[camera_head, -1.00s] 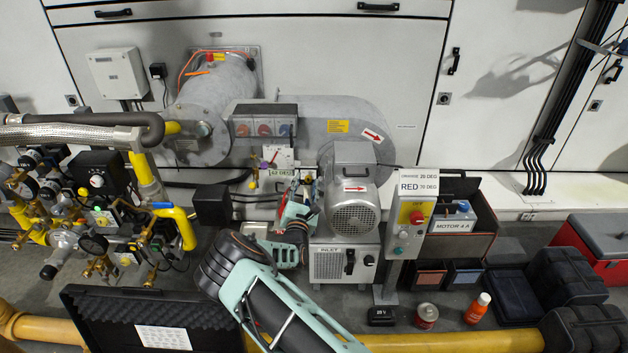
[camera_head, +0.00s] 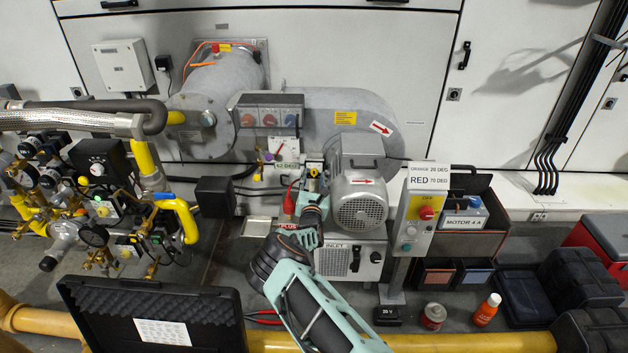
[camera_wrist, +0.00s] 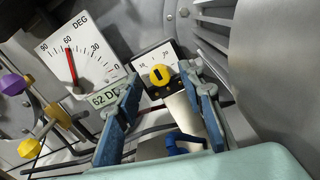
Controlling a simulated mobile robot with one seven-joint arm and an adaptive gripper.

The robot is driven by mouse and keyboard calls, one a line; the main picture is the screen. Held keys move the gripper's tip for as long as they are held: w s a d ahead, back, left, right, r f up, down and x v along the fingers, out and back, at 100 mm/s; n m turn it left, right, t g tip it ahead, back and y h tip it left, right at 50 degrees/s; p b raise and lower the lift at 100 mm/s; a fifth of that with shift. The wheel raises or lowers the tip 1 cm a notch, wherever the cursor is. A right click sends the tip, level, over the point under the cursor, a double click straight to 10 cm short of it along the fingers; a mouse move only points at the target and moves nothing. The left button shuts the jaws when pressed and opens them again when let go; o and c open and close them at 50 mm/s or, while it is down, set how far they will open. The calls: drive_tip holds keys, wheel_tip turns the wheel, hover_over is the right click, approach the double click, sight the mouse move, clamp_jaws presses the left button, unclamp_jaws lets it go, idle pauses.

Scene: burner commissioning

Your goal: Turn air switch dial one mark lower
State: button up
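The air switch dial (camera_wrist: 160,75) is a yellow knob with a black pointer bar, on a small white plate with a dark border and small figures too blurred to read surely. It is small in the head view (camera_head: 314,172). My gripper (camera_wrist: 163,82) is open, with one blue-grey finger to each side below the dial; I cannot tell whether either touches it. In the head view my gripper (camera_head: 313,200) is just below the dial. To its left, a white DEG scale (camera_wrist: 78,55) has a red pointer near 60, above a "62 DEG" label (camera_wrist: 105,96).
The grey motor housing (camera_wrist: 260,70) stands close on the right. Purple and yellow knobs (camera_wrist: 14,84) stick out at the far left. A blue part (camera_wrist: 185,142) lies below, between the fingers. An open black case (camera_head: 150,310) is at the lower left.

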drive_tip(key=shift+w, duration=0.7)
clamp_jaws()
drive_tip(key=shift+n, duration=2.9)
